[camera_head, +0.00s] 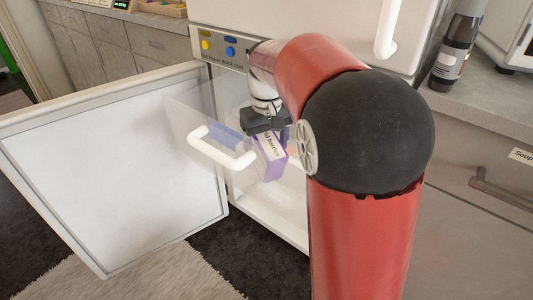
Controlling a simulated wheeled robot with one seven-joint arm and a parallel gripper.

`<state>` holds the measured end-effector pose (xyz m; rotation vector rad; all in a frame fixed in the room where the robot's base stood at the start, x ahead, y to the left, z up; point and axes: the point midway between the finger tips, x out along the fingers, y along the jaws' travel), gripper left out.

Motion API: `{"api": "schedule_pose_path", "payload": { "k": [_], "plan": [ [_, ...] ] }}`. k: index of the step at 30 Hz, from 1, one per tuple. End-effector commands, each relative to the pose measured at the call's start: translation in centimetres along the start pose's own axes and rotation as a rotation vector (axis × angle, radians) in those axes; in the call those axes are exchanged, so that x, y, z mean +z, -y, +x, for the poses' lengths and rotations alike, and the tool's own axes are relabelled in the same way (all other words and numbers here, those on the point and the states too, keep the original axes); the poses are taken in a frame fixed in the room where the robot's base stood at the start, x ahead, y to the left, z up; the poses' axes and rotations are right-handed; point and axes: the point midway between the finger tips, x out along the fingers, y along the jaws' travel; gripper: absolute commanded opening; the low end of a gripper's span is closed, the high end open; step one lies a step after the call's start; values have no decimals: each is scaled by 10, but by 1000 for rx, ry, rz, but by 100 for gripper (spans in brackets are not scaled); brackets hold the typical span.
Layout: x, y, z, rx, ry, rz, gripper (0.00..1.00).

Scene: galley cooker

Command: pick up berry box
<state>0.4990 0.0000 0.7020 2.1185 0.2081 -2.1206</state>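The berry box (271,158) is a small purple and white carton with dark lettering ending in "berries". It is tilted in front of the open white compartment (285,215). My gripper (266,130) points down at its top end and appears shut on it. The fingertips are small and partly hidden, so the exact grip is hard to see. Part of the compartment's inside is hidden behind my red arm.
The compartment's white door (120,165) stands wide open to the left. A clear drawer front with a white handle (222,150) is just left of the box, with something blue behind it. A dark bottle (456,45) stands on the right counter (490,105).

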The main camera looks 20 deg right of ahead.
Motion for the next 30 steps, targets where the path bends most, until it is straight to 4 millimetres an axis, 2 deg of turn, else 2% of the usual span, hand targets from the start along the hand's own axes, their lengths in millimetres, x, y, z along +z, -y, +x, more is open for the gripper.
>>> {"api": "schedule_pose_path", "payload": {
  "k": [1,12,14,23,26,30],
  "plan": [
    [0,0,0,0,0,0,68],
    [0,0,0,0,0,0,19],
    [0,0,-1,0,-1,0,13],
    [0,0,-6,0,-2,0,13],
    [-1,0,-15,0,-4,0,13],
    [-1,0,-37,0,-5,1,13]
  ]
}}
